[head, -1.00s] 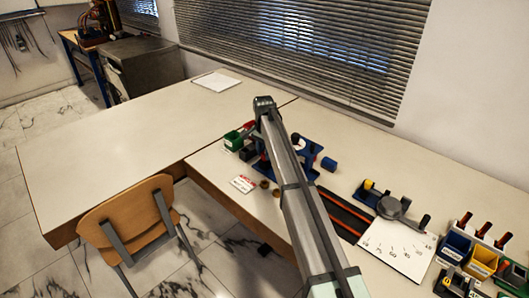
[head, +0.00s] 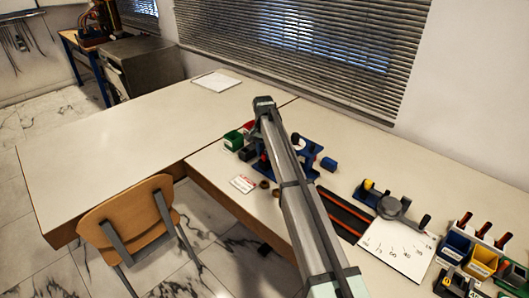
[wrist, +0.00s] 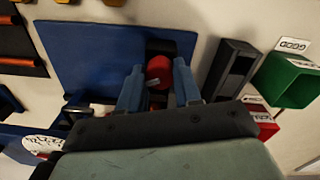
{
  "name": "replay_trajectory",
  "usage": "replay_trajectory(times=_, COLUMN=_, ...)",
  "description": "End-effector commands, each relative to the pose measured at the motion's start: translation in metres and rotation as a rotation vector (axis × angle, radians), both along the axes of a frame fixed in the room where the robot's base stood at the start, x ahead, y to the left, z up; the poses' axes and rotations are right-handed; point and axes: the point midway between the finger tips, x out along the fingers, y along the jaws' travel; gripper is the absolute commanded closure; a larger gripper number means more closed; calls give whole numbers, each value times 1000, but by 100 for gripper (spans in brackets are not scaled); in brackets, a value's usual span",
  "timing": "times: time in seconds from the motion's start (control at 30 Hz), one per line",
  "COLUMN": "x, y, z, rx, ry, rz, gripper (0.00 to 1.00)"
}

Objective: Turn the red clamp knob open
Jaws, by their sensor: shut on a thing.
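The red clamp knob (wrist: 159,69) shows in the wrist view between the two blue-grey fingertips of my gripper (wrist: 158,82). My gripper is shut on it. The knob sits at the edge of a blue plate (wrist: 95,60), beside a dark slot. In the head view the blue rig (head: 306,160) stands on the table, and my arm hides much of it, including my fingers.
In the wrist view a dark upright block (wrist: 232,70) stands right of the fingers, with a green bin (wrist: 290,82) and a red bin (wrist: 266,130) beyond. The left table (head: 130,125) is mostly clear.

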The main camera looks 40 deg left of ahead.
Motion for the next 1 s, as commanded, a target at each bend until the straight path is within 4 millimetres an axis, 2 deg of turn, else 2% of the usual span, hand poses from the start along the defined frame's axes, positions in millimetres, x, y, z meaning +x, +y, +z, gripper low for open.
replay_trajectory(times=1.0, x=0, y=-2, z=0, rx=-1, ry=0, rz=931, gripper=97)
